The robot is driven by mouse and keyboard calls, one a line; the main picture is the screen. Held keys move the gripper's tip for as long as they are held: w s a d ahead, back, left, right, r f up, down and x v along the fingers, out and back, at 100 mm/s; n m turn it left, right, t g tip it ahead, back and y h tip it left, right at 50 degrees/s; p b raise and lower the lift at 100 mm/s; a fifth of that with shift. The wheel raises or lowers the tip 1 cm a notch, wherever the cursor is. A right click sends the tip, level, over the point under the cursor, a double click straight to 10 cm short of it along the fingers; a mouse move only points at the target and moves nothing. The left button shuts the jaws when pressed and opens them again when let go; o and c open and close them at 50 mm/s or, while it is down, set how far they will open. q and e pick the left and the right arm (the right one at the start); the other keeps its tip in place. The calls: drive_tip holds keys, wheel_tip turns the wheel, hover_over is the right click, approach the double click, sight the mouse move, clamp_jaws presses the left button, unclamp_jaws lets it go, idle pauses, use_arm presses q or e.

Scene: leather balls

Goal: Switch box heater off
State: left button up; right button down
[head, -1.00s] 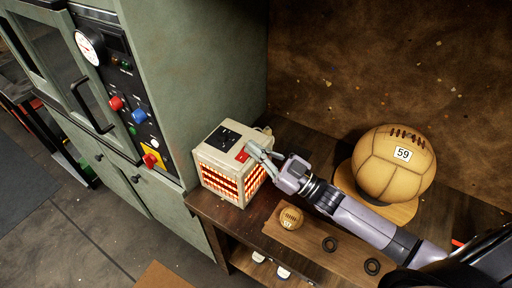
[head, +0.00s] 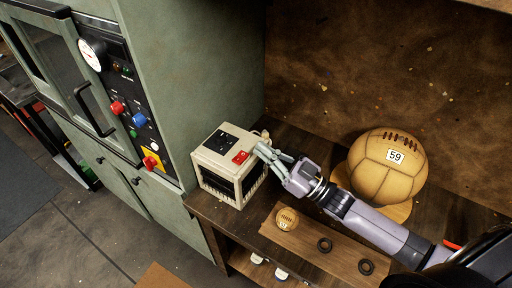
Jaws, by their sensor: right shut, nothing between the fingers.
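The box heater (head: 215,180) is a small cream box with dark grilles, standing on the brown bench beside the green cabinet. Its grilles are dark, with no orange glow. A red switch (head: 240,157) sits on its top near the right edge, next to a black panel (head: 221,143). My right gripper (head: 262,149) is shut and empty, its fingertips just right of the red switch at the heater's top edge. I cannot tell whether they touch the heater. My left gripper is not in view.
A large tan leather ball (head: 387,166) marked 59 rests on a wooden stand behind my right arm. A small ball (head: 287,219) and two black rings (head: 325,244) lie on a board in front. The green cabinet (head: 190,80) stands close at the heater's left.

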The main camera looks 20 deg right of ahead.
drive_tip(key=b+v, duration=0.1)
drive_tip(key=v, duration=0.5)
drive_tip(key=shift+s+b, duration=0.15)
drive_tip(key=shift+b, duration=0.25)
drive_tip(key=shift+f, duration=0.15)
